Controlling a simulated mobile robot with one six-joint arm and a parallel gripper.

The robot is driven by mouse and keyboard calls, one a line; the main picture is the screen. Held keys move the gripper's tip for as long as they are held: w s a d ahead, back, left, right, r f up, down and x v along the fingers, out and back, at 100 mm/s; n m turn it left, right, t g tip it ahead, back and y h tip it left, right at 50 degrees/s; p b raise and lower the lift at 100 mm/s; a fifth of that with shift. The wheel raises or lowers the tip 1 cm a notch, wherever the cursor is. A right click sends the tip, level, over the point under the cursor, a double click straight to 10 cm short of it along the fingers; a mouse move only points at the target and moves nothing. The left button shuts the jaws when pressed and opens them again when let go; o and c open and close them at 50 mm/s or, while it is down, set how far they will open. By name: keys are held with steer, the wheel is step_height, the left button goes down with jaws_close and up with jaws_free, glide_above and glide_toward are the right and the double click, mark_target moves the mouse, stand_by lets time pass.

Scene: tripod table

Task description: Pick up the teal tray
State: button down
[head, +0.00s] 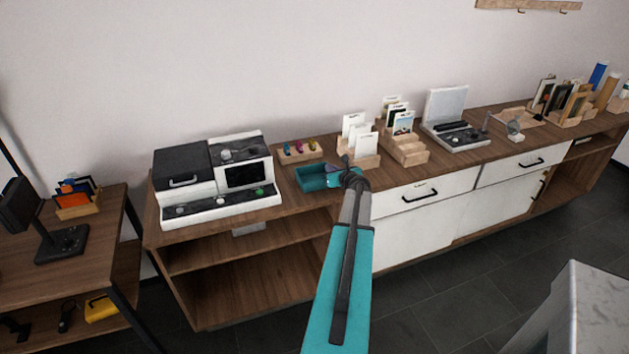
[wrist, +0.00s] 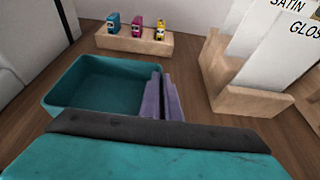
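The teal tray (head: 313,178) sits on the wooden counter, right of the white and black machine. It is an open, shallow box and looks empty in the wrist view (wrist: 95,85). My gripper (head: 346,179) is at the tray's right end in the head view. In the wrist view its purple-grey fingers (wrist: 163,98) are close together at the tray's right wall, one on each side of it. They look shut on that wall, though the contact itself is partly hidden. The tray looks level on the counter.
Behind the tray is a wooden block (head: 299,152) with small colored bottles. The white and black machine (head: 215,180) stands left. A wooden card holder (head: 358,155) stands close on the right, with another holder (head: 405,145) beyond. The counter's front edge is just before the tray.

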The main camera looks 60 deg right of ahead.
steer(key=shift+r, duration=0.2)
step_height(320, 180, up, 2)
steer(key=shift+r+b, duration=0.35)
steer(key=shift+r, duration=0.15)
steer(key=s+a+r+b, duration=0.1)
steer(key=s+a+b, duration=0.2)
steer(key=s+a, duration=0.7)
steer(key=shift+s+a+r, duration=0.25)
steer(key=shift+s+r, duration=0.05)
steer(key=shift+s, duration=0.75)
